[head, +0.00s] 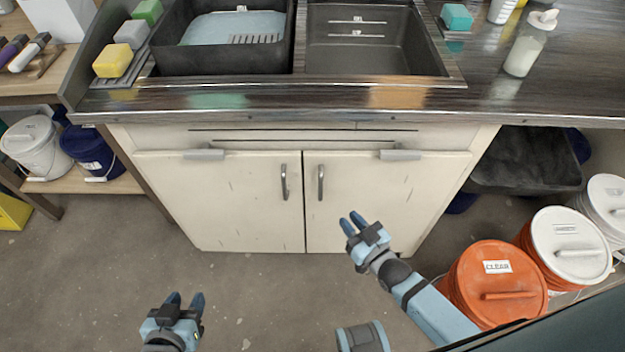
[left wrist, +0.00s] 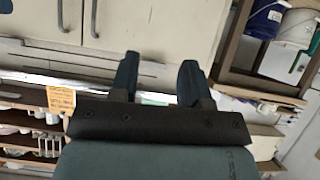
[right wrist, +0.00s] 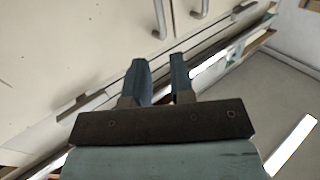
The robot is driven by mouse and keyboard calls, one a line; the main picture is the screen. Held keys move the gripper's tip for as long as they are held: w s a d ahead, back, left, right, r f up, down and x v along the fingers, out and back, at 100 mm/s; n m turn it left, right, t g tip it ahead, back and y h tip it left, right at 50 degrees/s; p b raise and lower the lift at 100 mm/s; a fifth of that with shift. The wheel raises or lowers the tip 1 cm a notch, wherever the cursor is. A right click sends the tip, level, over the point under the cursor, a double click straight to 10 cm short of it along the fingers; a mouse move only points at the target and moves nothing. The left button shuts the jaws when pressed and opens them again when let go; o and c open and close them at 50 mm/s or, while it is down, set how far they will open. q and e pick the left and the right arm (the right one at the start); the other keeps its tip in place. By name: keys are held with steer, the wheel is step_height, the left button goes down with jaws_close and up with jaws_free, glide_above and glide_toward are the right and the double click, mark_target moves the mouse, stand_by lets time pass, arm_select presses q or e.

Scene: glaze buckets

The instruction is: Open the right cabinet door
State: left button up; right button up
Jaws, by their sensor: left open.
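The right cabinet door (head: 390,205) is a scuffed cream panel under the sink, shut flush beside the left door (head: 225,205). Its vertical metal handle (head: 321,182) is near its left edge; that handle also shows in the right wrist view (right wrist: 158,20), ahead of the fingers. My right gripper (head: 350,217) is open and empty, in front of the right door, below and right of its handle in the head view, apart from it. My left gripper (head: 185,298) is open and empty over the floor, lower left, well away from the doors.
An orange bucket (head: 485,285) and a white-lidded bucket (head: 570,245) stand at the right, close to my right arm. A dark bin (head: 525,165) is under the counter. A shelf (head: 100,185) with buckets is at left. The floor before the cabinet is clear.

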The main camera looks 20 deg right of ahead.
mark_target(322, 187)
steer(key=b+x, duration=0.1)
steer(key=x, duration=1.2)
steer(key=shift+b, duration=0.3)
steer(key=shift+c, duration=0.4)
jaws_close()
